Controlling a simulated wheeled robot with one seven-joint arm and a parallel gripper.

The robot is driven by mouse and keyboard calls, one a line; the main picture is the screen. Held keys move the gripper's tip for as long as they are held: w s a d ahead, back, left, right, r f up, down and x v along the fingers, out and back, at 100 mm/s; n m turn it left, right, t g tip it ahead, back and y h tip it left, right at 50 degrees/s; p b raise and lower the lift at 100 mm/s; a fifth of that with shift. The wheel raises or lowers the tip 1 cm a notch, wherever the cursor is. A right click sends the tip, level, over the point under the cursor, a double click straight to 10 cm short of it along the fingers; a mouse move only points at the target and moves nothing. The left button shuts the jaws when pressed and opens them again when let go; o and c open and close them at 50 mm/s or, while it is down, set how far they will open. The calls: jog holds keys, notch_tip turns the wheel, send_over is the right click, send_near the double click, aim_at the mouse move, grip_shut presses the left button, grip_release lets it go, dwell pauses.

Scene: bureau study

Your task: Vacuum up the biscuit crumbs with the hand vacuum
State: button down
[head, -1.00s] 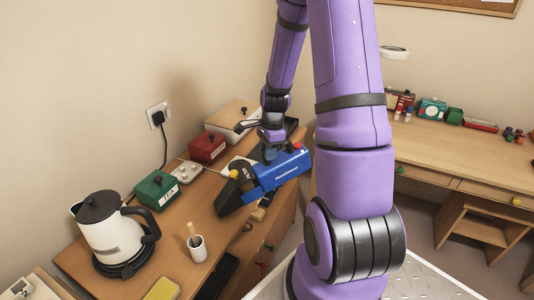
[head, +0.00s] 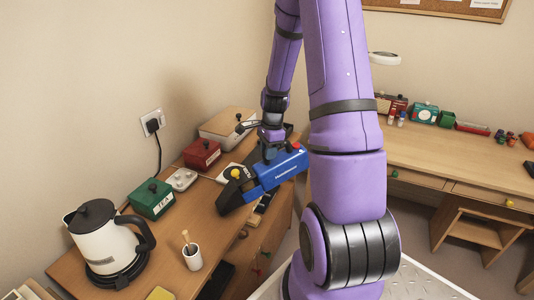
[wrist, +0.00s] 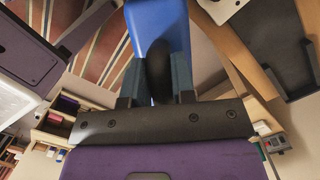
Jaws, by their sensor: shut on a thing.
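The blue hand vacuum (head: 278,172) with a black nozzle (head: 232,196) is held above the left desk, nozzle pointing down to the lower left. My gripper (head: 272,150) is shut on the vacuum from above. In the wrist view the fingers (wrist: 156,88) close around its dark handle, with the blue body (wrist: 158,22) beyond. I cannot tell whether the nozzle touches the desk top. No biscuit crumbs can be made out; the vacuum and arm hide part of the desk.
On the left desk (head: 183,218) stand a white kettle (head: 107,240), a green tea box (head: 152,198), a red box (head: 202,154) and a white cup (head: 192,257). A second desk (head: 465,160) at the right holds small items along its back. My arm blocks the middle.

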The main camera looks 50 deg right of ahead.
jog(key=shift+w+d, duration=0.25)
jog(key=shift+d, duration=0.5)
jog(key=shift+w+d, duration=0.3)
jog(key=shift+d, duration=0.4)
jog(key=shift+w+d, duration=0.25)
jog(key=shift+d, duration=0.6)
jog(key=shift+r, duration=0.1)
notch_tip(320, 180, up, 7)
dwell(1.2)
